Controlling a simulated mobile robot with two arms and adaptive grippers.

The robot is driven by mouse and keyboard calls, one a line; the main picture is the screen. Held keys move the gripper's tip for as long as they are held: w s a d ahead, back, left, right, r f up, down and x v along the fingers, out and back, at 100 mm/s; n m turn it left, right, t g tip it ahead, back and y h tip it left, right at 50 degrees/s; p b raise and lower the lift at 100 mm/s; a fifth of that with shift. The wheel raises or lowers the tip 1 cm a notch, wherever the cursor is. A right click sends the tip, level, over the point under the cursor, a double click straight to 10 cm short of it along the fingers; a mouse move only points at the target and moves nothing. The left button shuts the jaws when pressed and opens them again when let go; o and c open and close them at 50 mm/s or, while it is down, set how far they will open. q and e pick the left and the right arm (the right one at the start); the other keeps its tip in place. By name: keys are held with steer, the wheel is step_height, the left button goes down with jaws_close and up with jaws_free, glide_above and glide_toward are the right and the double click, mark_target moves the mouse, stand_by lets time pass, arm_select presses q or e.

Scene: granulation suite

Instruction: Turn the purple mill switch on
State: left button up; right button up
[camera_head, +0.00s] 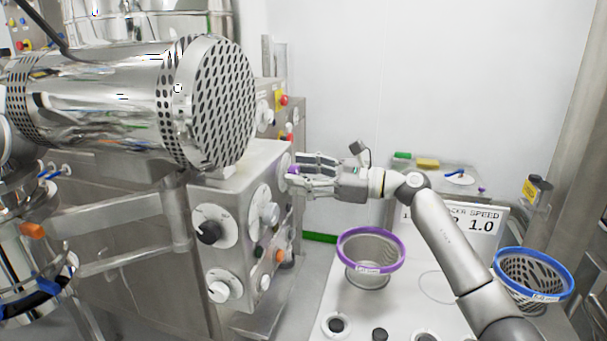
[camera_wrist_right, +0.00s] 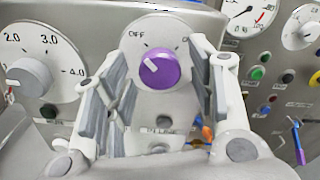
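The purple mill switch (camera_wrist_right: 153,66) is a round knob on a white dial plate with OFF at upper left and a partly covered label at upper right. Its white mark lies toward the OFF side. My right gripper (camera_wrist_right: 158,58) is open, with one finger on each side of the switch and visible gaps between them. In the head view the right gripper (camera_head: 303,173) is at the side face of the steel control box, and only a sliver of the purple switch (camera_head: 293,170) shows between its fingers. My left gripper is not in view.
The steel control box (camera_head: 235,200) carries other knobs and buttons. A large perforated steel drum (camera_head: 215,100) hangs above it.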

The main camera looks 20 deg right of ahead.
steer(key=c, duration=0.8)
steer(key=shift+m, duration=0.4)
steer(key=m, duration=0.3)
steer(key=m+p, duration=0.1)
steer(key=m, duration=0.2)
steer(key=shift+r+m+p, duration=0.15)
steer(key=shift+m+p, duration=0.15)
steer(key=m+p, duration=0.3)
steer(key=m, duration=0.2)
steer(key=shift+m+p, duration=1.9)
steer(key=shift+m, duration=0.9)
steer(key=o, duration=1)
